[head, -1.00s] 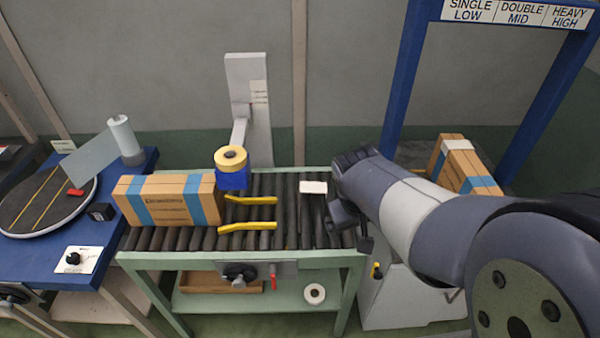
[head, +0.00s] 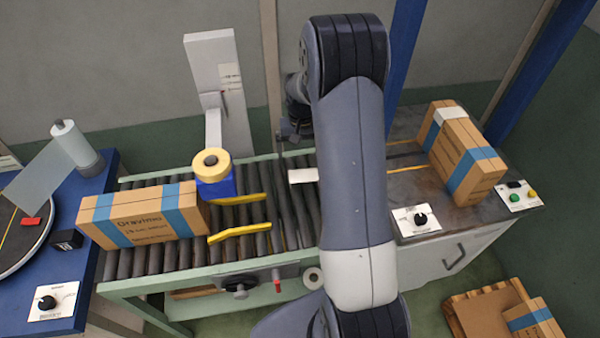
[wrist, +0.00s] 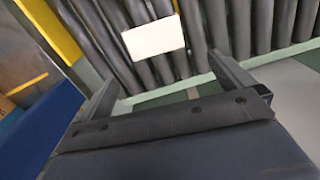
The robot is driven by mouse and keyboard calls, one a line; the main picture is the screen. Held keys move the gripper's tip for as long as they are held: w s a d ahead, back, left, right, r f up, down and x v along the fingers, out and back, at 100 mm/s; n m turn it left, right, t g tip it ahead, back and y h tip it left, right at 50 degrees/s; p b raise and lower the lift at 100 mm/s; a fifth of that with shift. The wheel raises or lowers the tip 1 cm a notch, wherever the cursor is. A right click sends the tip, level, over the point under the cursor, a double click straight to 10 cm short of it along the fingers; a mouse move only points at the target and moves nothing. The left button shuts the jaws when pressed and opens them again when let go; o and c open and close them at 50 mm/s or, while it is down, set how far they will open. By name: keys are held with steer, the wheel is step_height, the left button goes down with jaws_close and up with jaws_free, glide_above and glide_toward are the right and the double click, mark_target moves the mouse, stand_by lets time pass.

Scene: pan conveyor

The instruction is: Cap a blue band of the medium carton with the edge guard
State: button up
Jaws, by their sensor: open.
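The edge guard, a small white piece (head: 303,175), lies on the conveyor rollers right of the yellow guides. It also shows in the wrist view (wrist: 153,39), beyond the fingertips. My gripper (wrist: 165,70) is open and empty, its fingers apart near the conveyor's green rail. In the head view it is a dark shape (head: 290,130) past the far rail, partly hidden by my arm. A brown carton with two blue bands (head: 145,215) stands on the rollers at left. Another banded carton (head: 468,160) stands on the right worktop, with a white piece on its far end. Which is medium is unclear.
A tape head with a yellow roll and blue body (head: 214,180) stands beside the left carton. Yellow guides (head: 240,232) rise over the rollers. A blue post (head: 404,60) stands behind the right worktop (head: 400,180). A smaller carton (head: 532,322) sits on a pallet at lower right.

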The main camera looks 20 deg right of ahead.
mark_target(304, 175)
step_height(304, 175, down, 3)
steer(key=shift+s+f, duration=0.1)
steer(key=shift+f, duration=0.1)
steer(key=f, duration=0.1)
steer(key=s+f+p, duration=0.1)
steer(key=f, duration=0.2)
steer(key=shift+s+f+p, duration=0.3)
steer(key=shift+p, duration=0.1)
steer(key=shift+f, duration=0.4)
steer(key=shift+c, duration=0.6)
steer(key=c, duration=0.7)
